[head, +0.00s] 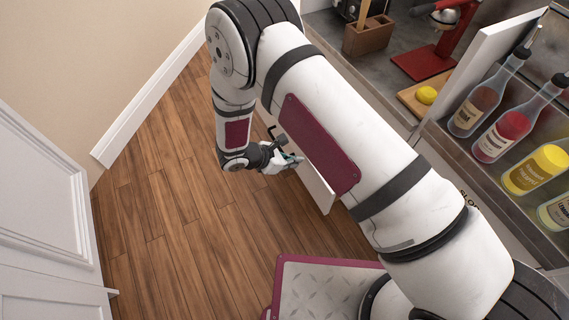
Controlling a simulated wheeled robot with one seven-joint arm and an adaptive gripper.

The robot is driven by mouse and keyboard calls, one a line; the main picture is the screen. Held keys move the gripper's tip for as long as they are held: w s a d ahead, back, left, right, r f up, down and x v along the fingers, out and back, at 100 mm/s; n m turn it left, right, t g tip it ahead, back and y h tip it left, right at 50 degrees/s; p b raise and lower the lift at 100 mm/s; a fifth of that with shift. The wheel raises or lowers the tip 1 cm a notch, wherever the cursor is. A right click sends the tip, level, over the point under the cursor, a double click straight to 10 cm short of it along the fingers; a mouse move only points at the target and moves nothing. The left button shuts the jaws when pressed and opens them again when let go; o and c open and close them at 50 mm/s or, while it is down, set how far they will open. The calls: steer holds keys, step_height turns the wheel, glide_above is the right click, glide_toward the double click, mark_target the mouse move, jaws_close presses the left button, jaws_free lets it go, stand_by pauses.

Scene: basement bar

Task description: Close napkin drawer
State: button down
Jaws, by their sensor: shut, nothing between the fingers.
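My gripper (293,160) is in the middle of the head view, low beside the counter, with its fingers shut and empty. A white panel (319,193), apparently the front of the napkin drawer, shows below my arm, just right of and below the fingertips. My upper arm crosses in front and hides most of the drawer, including its inside and its join with the cabinet. I cannot tell how far the drawer stands out, or whether the fingers touch the panel.
A bottle rack (446,130) with several bottles stands at the right. A red press (425,62), a brown wooden box (367,38) and a wooden board (411,99) with a yellow item are on the counter. A white door (45,215) is at left. The wooden floor (165,215) between is clear.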

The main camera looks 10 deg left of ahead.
steer(key=shift+w+d, duration=0.1)
steer(key=shift+d, duration=0.1)
steer(key=w+d+b, duration=0.2)
steer(key=w+d, duration=0.8)
steer(key=d, duration=0.5)
steer(key=shift+w+d, duration=0.3)
